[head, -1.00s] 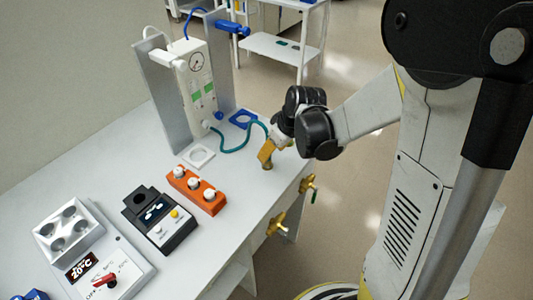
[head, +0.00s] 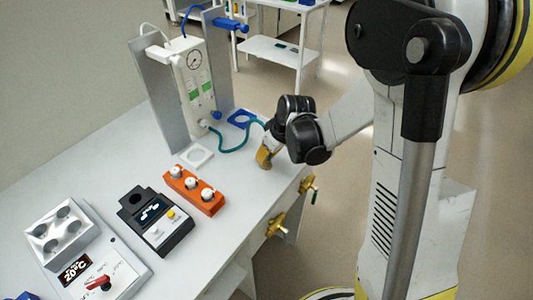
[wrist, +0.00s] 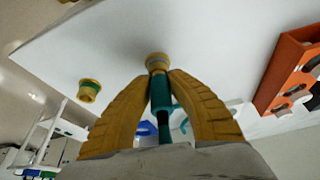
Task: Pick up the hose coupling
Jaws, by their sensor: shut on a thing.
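The hose coupling is a teal body with a brass-coloured end (wrist: 157,61), between my fingers in the wrist view. A teal hose (head: 235,150) runs from the white gauge unit (head: 193,75) towards my gripper. My gripper (head: 264,160) has yellow fingers and is low over the bench's right edge. In the wrist view my gripper (wrist: 160,76) is shut on the coupling, with the fingertips on both sides of it. In the head view my fingers and wrist mostly hide the coupling, and I cannot tell whether it touches the bench.
On the white bench (head: 125,180) stand an orange block (head: 194,190) with white knobs, a black device (head: 158,220) and a white square ring (head: 197,156). A blue square ring (head: 241,117) lies behind. Brass valves (head: 277,223) stick out from the bench's front edge.

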